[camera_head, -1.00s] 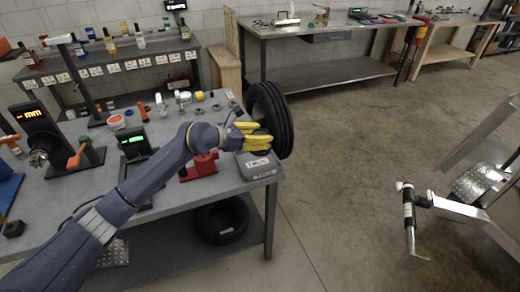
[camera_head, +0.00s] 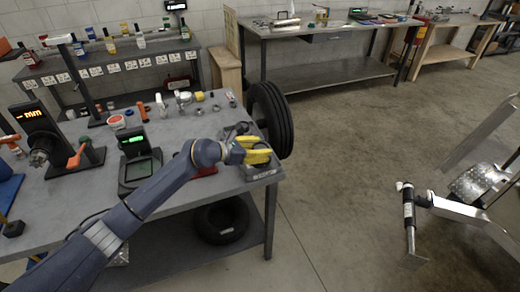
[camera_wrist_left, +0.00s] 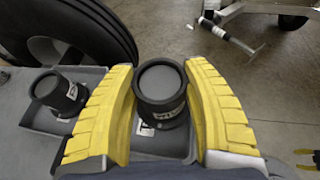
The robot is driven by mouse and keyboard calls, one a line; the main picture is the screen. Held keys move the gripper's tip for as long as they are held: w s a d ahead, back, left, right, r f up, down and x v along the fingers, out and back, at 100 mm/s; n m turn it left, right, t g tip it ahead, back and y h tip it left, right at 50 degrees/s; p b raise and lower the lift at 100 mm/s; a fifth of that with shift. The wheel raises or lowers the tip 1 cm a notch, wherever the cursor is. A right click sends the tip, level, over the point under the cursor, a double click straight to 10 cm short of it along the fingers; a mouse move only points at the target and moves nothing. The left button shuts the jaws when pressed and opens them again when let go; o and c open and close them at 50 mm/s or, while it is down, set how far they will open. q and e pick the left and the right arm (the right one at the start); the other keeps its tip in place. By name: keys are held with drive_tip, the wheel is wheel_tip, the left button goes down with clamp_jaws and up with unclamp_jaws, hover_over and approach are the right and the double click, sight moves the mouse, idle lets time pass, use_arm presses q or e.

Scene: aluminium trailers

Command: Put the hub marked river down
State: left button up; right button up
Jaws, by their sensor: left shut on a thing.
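My left gripper (camera_head: 258,151) is at the front right corner of the grey workbench (camera_head: 190,200), its yellow fingers closed around a dark grey hub. In the left wrist view the held hub (camera_wrist_left: 160,85) stands between the fingers (camera_wrist_left: 160,100), with a white label on its side, mostly hidden; I cannot read its word. A grey tray (camera_wrist_left: 178,145) lies under this hub; I cannot tell whether they touch. A second dark hub (camera_wrist_left: 58,92) with a white label sits in another tray (camera_wrist_left: 35,120) at left.
A black tyre (camera_head: 270,115) stands upright at the bench's right edge, close behind the gripper. A scale with a green display (camera_head: 134,142) and several small parts are further left. Another tyre (camera_head: 222,220) lies on the shelf below.

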use_arm(q)
drive_tip(key=shift+f, duration=0.5)
drive_tip(key=o, duration=1.6)
drive_tip(key=shift+f, duration=0.1)
drive_tip(key=shift+c, duration=0.2)
drive_tip(key=shift+r, duration=0.5)
drive_tip(key=v, duration=1.2)
drive_tip(key=shift+r, duration=0.2)
drive_tip(key=shift+d, duration=0.1)
